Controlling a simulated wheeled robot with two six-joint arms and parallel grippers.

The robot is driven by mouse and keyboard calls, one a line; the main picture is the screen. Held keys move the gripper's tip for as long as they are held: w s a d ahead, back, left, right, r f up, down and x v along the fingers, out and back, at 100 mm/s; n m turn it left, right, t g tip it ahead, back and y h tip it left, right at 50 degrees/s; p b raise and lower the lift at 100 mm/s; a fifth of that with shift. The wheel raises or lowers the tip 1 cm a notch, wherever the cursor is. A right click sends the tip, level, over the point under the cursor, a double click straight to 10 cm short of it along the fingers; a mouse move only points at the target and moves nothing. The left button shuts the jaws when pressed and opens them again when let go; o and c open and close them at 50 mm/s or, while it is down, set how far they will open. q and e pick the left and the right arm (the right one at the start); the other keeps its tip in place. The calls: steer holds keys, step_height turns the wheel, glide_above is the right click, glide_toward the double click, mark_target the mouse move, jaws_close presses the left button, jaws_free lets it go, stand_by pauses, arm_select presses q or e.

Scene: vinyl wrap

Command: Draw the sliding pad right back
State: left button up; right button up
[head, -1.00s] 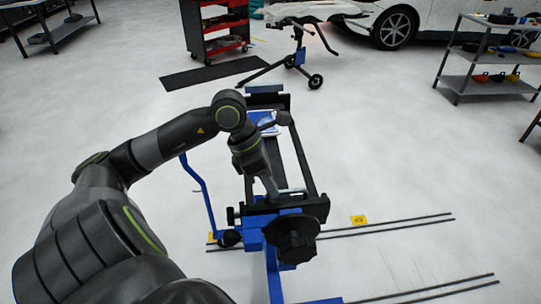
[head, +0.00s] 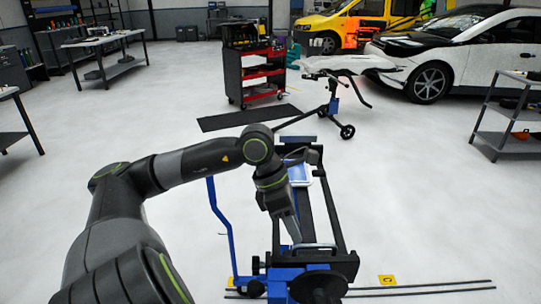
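A blue and black frame with two long dark side rails (head: 333,215) stands on the floor in front of me. A small pale blue-and-white pad-like piece (head: 299,174) shows between the rails near the far end; I cannot tell whether it is the sliding pad. A light metal bar (head: 316,247) crosses the near end. My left arm reaches over from the left, and my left gripper (head: 294,232) points down at the near end beside the bar. Its fingers are too small and dark to tell whether they are open or touch the bar. My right gripper is not in view.
A blue bent lever (head: 221,230) rises left of the frame. Dark floor rails (head: 430,287) run to the right. A wheeled stand (head: 334,108), a black mat (head: 250,118) and a red tool cart (head: 252,75) are beyond. The floor on both sides is mostly clear.

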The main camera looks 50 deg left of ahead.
arm_select(q)
steer(key=p+v, duration=1.3)
steer(key=p, duration=0.1)
steer(key=shift+s+r, duration=0.15)
steer(key=shift+r, duration=0.15)
stand_by(0.9)
